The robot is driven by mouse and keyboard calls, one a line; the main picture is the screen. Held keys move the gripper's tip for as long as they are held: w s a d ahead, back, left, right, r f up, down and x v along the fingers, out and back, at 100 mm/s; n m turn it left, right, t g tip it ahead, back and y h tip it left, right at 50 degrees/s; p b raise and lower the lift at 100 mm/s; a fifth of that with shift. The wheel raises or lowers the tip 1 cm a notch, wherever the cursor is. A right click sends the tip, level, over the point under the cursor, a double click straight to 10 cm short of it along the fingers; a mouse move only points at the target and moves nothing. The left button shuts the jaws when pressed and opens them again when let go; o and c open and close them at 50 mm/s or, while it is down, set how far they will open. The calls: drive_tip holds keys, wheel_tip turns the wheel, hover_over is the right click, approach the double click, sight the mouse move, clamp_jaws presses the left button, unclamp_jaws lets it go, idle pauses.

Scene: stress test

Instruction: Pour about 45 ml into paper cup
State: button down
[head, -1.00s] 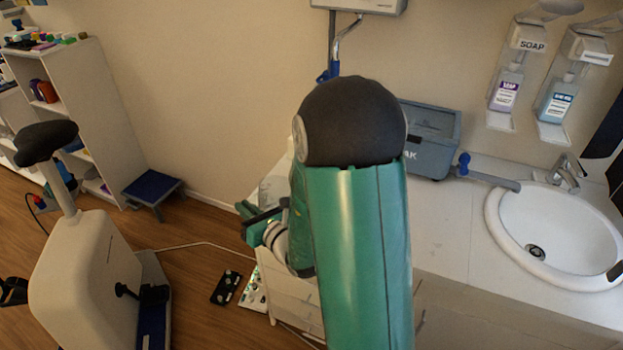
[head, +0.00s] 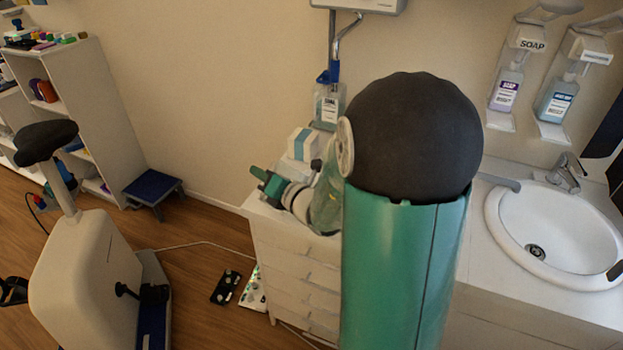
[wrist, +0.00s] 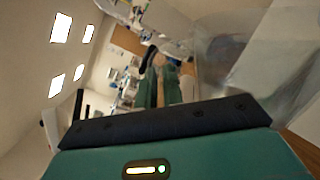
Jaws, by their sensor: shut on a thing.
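My gripper (head: 266,182) is at the left of my green arm in the head view, over the white drawer cabinet by the wall. In the wrist view, a large clear, see-through container (wrist: 222,50) fills the upper right, close above the dark edge of my gripper. My gripper is shut on it; its outline is blurred and its tilt and contents cannot be told. In the head view my arm hides much of the space around the gripper. I cannot make out a paper cup in either view.
The white drawer cabinet (head: 295,270) stands below my gripper. A white and blue box (head: 303,146) and a labelled bottle (head: 328,106) are behind it. A sink (head: 555,240) is at the right. An exercise machine (head: 85,270) and a blue step stool (head: 152,190) stand at the left.

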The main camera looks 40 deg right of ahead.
sight(261, 198)
drive_tip(key=shift+d+r+m, duration=0.3)
drive_tip(key=shift+r+m, duration=0.1)
drive_tip(key=shift+r, duration=0.1)
drive_tip(key=shift+d+r, duration=0.2)
drive_tip(key=shift+r, duration=0.05)
drive_tip(key=shift+w+d+r+m+p, duration=0.15)
drive_tip(key=shift+d+r+m+p, duration=0.2)
drive_tip(key=shift+r+m, duration=0.25)
drive_tip(key=shift+w+d+r+m+p, duration=0.1)
drive_tip(key=shift+d+r+m+p, duration=0.4)
drive_tip(key=shift+p, duration=0.5)
idle(0.6)
drive_tip(key=shift+f, duration=0.2)
drive_tip(key=a+f+n, duration=0.2)
drive_tip(key=f, duration=0.1)
drive_tip(key=a+f+n, duration=0.1)
drive_tip(key=shift+s+f+n, duration=0.2)
drive_tip(key=shift+s+n, duration=0.1)
drive_tip(key=shift+n, duration=0.1)
drive_tip(key=shift+s+a+f+n, duration=0.15)
drive_tip(key=shift+a+f+n, duration=0.3)
drive_tip(key=shift+f+n, duration=0.2)
drive_tip(key=shift+f+b, duration=0.15)
drive_tip(key=shift+b, duration=0.15)
idle(0.8)
